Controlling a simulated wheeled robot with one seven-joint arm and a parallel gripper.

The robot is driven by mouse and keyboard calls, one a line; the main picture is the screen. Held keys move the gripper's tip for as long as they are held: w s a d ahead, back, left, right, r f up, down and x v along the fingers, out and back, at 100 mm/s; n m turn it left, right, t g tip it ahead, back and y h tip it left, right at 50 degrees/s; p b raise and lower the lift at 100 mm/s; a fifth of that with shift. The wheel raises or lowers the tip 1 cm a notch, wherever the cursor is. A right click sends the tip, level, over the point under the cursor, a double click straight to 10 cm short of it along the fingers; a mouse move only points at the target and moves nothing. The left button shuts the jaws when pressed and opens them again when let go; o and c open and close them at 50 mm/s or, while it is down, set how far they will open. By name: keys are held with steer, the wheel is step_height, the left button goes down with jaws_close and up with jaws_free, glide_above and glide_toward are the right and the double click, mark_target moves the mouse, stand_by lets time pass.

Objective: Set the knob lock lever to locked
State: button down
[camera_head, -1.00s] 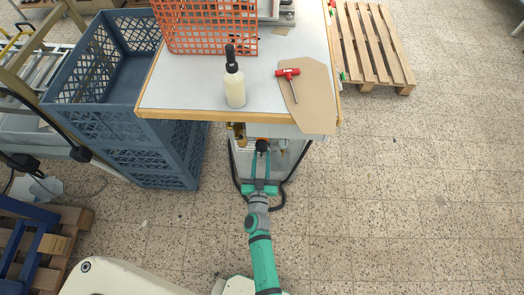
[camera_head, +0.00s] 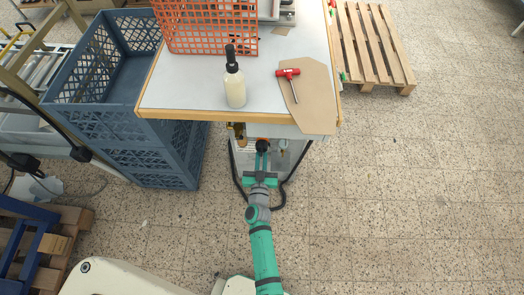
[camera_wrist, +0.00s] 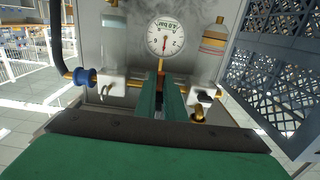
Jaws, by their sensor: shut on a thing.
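My gripper (camera_head: 262,163) is below the front edge of the worktable, its two green fingers close together at a black knob (camera_head: 263,146). In the wrist view, my gripper (camera_wrist: 162,98) is shut with a narrow gap between the fingers, on a small thing at the knob that appears to be the knob lock lever. The fingers mostly hide the lever, so I cannot tell its setting. A round pressure gauge (camera_wrist: 166,37) stands just beyond the fingertips on a brass stem.
Clear bowls flank the gauge, with a blue fitting (camera_wrist: 84,77) and black hose at left. Black hoses curve around my wrist. Above are the tabletop (camera_head: 190,85), a bottle (camera_head: 235,84) and a red-handled tool (camera_head: 288,74).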

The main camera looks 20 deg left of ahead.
steer(key=shift+m, duration=0.3)
steer(key=shift+s+a+r+m, duration=0.15)
steer(key=shift+a+r+m, duration=0.35)
steer(key=shift+m, duration=1.75)
steer(key=shift+s+a+r+m, duration=0.15)
steer(key=shift+a+r+m, duration=0.3)
steer(key=shift+m, duration=1.75)
steer(key=shift+s+a+r+m, duration=0.15)
steer(key=shift+a+r+m, duration=0.35)
steer(key=shift+m, duration=1.75)
steer(key=shift+a+f, duration=0.15)
steer(key=c, duration=1.8)
jaws_free()
steer(key=shift+c, duration=0.2)
steer(key=shift+s, duration=0.15)
